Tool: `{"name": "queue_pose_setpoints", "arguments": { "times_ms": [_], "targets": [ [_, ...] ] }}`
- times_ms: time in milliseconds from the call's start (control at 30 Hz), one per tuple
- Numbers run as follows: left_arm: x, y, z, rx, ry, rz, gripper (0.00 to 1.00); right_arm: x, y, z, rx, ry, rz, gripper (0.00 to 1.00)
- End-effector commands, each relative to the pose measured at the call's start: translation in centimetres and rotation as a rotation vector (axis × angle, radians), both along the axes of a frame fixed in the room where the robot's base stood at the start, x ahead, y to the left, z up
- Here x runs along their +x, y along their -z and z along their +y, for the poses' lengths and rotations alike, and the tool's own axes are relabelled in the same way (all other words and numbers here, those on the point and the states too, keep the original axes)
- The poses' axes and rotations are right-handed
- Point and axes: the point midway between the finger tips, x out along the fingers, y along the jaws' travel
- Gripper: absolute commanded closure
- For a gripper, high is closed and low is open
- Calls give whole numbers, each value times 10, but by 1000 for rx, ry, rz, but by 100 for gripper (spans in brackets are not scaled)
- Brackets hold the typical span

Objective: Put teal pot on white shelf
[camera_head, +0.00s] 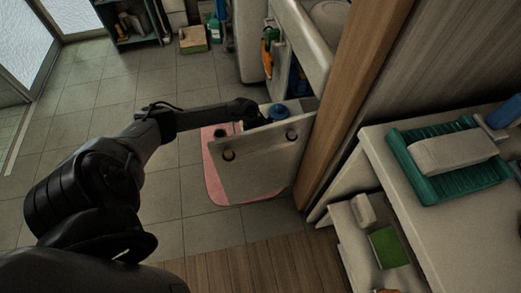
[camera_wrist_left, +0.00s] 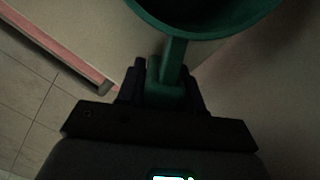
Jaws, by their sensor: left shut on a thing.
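In the left wrist view, a teal pot (camera_wrist_left: 178,20) with a round rim and a straight handle fills the top of the picture. My left gripper (camera_wrist_left: 165,85) is shut on the pot's handle. In the head view my left arm reaches over to a white pull-out unit (camera_head: 262,165) with two dark knobs; the gripper's fingers and the held pot cannot be made out there. White shelving (camera_head: 358,236) stands at lower right; I cannot tell if it is the task's white shelf. My right gripper does not show.
A blue object (camera_head: 278,112) stands inside the pull-out unit. A pink mat (camera_head: 215,180) lies on the tiles beneath it. A wooden post (camera_head: 352,95) rises just right of it. A green rack (camera_head: 440,165) sits on the counter at right. The tiled floor at left is open.

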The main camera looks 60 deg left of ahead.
Motion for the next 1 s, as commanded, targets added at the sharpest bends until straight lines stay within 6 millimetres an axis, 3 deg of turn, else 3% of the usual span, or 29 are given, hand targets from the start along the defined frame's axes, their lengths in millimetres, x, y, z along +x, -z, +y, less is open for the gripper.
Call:
{"name": "queue_pose_setpoints", "arguments": {
  "times_ms": [200,233,400,833,1000],
  "targets": [
    [1,3,0,0,-1,-2,100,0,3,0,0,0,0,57],
    [1,3,0,0,-1,-2,61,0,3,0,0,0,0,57],
    [0,3,0,0,-1,-1,35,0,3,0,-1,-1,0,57],
    [0,3,0,0,0,1,34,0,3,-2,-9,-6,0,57],
    [-1,-8,0,1,-1,-1,34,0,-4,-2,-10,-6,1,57]
  ]
}}
